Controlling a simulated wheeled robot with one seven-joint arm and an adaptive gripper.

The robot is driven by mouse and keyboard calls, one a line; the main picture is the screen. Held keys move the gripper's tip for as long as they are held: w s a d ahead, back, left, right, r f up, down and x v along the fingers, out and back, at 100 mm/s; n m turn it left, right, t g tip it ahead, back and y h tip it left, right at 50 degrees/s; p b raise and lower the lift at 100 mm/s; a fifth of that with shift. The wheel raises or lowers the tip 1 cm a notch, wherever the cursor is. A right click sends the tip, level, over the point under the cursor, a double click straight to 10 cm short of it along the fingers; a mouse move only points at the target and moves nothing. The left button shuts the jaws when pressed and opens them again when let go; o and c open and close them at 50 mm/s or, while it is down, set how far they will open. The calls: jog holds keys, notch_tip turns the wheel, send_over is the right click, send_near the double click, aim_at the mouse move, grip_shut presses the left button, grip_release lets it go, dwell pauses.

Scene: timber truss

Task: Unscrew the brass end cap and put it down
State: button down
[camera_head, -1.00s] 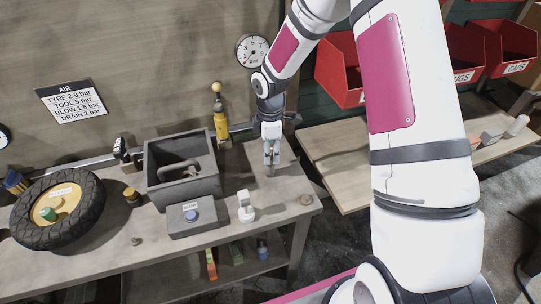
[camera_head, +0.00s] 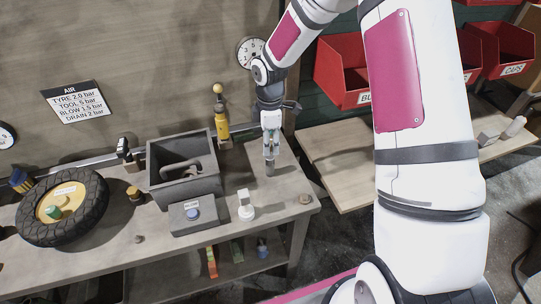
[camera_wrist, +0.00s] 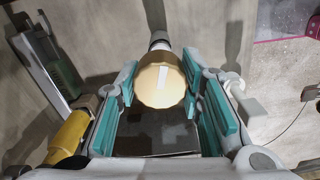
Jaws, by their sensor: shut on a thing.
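A pale brass round cap (camera_wrist: 161,82) with a white stripe sits between the teal finger pads in the wrist view. My gripper (camera_wrist: 163,92) is shut on it. A grey pipe-like piece (camera_wrist: 159,40) shows beyond the cap; I cannot tell whether the cap is still joined to it. In the head view my gripper (camera_head: 270,156) points down over the right part of the workbench (camera_head: 285,187), with a short grey upright piece (camera_head: 270,169) just below its fingers. The cap cannot be made out in the head view.
A grey open bin (camera_head: 184,188) and a grey box with a blue button (camera_head: 193,216) stand left of my gripper. A white fitting (camera_head: 246,206) is in front. A yellow tool (camera_head: 221,122) stands behind, and a tyre (camera_head: 62,207) lies far left. Bench between the fitting and right edge is mostly clear.

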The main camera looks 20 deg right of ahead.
dwell(0.3)
jog(key=m, duration=1)
jog(key=shift+b, duration=0.3)
jog(key=m, duration=0.4)
jog(key=shift+m, duration=0.4)
jog(key=m, duration=0.5)
jog(key=s+p, duration=0.7)
jog(key=s, duration=0.5)
dwell(0.7)
jog(key=shift+r, duration=0.1)
dwell(0.4)
